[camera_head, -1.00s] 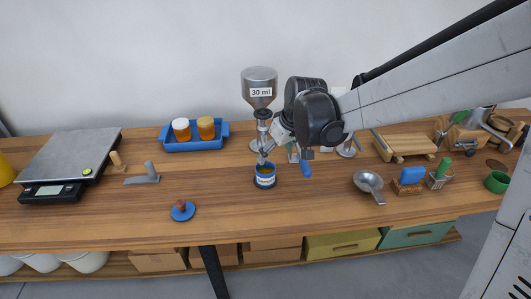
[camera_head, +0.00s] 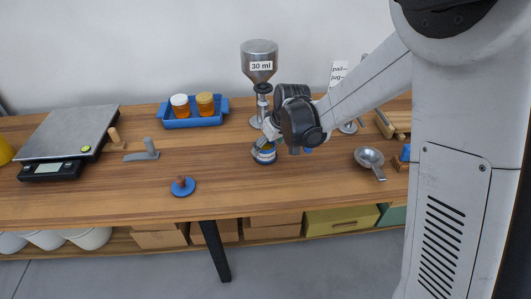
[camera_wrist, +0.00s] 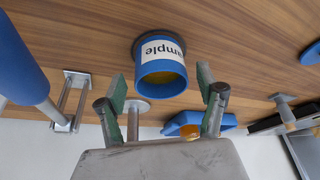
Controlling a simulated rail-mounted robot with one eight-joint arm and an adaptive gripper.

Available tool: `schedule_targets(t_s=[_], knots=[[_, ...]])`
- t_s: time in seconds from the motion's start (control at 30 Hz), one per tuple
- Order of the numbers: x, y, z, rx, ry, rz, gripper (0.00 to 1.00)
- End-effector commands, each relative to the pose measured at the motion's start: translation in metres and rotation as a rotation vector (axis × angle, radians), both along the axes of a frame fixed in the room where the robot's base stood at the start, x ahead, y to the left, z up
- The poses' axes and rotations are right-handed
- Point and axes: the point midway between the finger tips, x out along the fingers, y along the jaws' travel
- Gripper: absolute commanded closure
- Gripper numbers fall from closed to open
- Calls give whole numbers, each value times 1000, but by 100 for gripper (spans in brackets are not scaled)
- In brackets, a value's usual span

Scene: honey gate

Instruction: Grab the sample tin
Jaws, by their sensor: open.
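The steel funnel (camera_head: 259,62) marked "30 ml" stands behind the tin. A blue tray (camera_head: 195,122) with two jars is at the back left. A blue disc with a knob (camera_head: 183,186) lies front left. A metal scoop (camera_head: 370,160) lies to the right. A scale (camera_head: 70,138) is far left.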

Motion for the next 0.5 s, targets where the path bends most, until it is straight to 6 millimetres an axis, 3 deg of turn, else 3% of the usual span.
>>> schedule_targets(t_s=[0.37,0.5], knots=[[2,2,-7,0,0,0,32],[2,2,-7,0,0,0,50]])
